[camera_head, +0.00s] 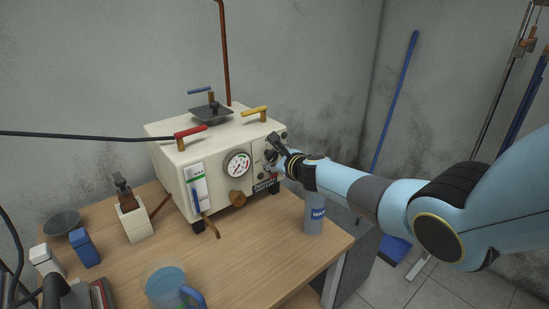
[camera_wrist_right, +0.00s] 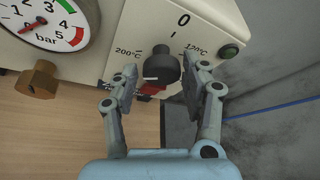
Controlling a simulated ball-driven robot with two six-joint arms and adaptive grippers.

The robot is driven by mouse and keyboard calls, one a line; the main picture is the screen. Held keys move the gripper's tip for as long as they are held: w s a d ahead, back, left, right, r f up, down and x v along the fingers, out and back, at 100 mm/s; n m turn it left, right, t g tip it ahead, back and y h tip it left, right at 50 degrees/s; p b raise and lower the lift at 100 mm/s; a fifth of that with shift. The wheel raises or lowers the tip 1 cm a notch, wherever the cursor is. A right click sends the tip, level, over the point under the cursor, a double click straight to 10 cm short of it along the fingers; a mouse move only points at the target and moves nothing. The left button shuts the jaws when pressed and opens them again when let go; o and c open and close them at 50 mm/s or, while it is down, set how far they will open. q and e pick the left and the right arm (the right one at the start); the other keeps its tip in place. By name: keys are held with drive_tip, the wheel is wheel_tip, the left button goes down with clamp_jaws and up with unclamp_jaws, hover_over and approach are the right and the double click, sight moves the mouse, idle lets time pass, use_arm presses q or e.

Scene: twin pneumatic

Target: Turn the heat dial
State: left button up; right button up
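The heat dial (camera_wrist_right: 161,68) is a black knob on the cream machine's front panel, with 0 above, 200°C at left and 120°C at right in the right wrist view. Its white mark points to the left, towards 200°C. My right gripper (camera_wrist_right: 158,88) is open, with one finger on each side of the dial and a visible gap to it at least on the left. In the head view my right gripper (camera_head: 276,153) is at the right of the machine's front and hides most of the dial. My left gripper is not in view.
The cream machine (camera_head: 170,145) stands on a wooden table (camera_head: 240,262). A pressure gauge (camera_head: 237,164) and brass knob (camera_head: 237,198) sit left of the dial; a green button (camera_wrist_right: 229,51) is at its right. A jug (camera_head: 166,287) stands in front.

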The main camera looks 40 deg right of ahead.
drive_tip(key=shift+o, duration=0.6)
drive_tip(key=shift+r, duration=0.1)
